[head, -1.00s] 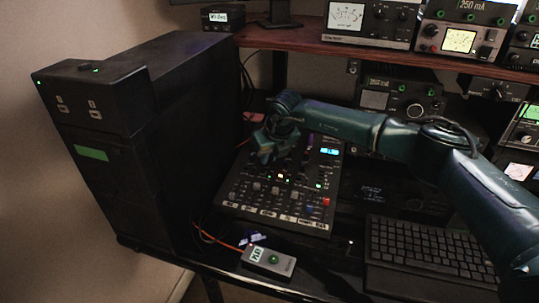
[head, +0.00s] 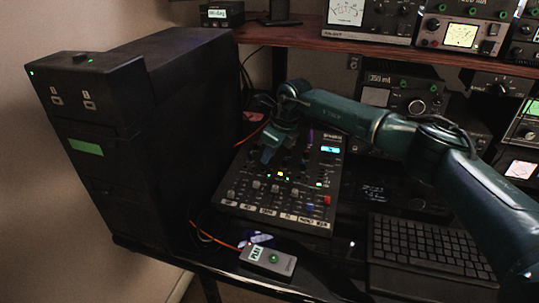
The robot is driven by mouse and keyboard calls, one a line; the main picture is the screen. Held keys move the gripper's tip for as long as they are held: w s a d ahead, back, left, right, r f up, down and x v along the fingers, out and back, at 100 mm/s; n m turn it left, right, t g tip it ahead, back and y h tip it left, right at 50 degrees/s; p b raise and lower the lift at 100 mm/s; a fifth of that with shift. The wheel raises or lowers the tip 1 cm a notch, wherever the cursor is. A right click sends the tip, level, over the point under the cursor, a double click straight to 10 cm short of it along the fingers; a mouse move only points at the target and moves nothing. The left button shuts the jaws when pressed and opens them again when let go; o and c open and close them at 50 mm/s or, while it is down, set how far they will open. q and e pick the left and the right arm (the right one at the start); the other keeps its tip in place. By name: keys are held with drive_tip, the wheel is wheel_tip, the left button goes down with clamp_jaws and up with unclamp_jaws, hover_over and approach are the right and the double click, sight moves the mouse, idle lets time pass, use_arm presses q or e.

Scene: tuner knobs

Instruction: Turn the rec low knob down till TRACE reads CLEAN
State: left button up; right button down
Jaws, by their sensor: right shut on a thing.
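The mixer (head: 277,213), a dark slanted panel with knobs, faders, small lights and a lit blue display (head: 330,149), sits on the desk in the middle. My right gripper (head: 266,158) comes down over its upper left part. Its fingers are shut on a small knob there, which they hide, so I cannot tell its label or pointer position. I cannot make out a TRACE reading in this view. My left gripper is not in view.
A black computer tower (head: 190,110) stands close on the left. The wooden shelf (head: 400,52) carries meters above my right arm.

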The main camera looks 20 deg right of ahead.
drive_tip(key=shift+n, duration=0.8)
drive_tip(key=shift+g, duration=0.3)
drive_tip(key=c, duration=1.4)
unclamp_jaws()
drive_tip(key=v, duration=1.3)
drive_tip(key=shift+d, duration=0.1)
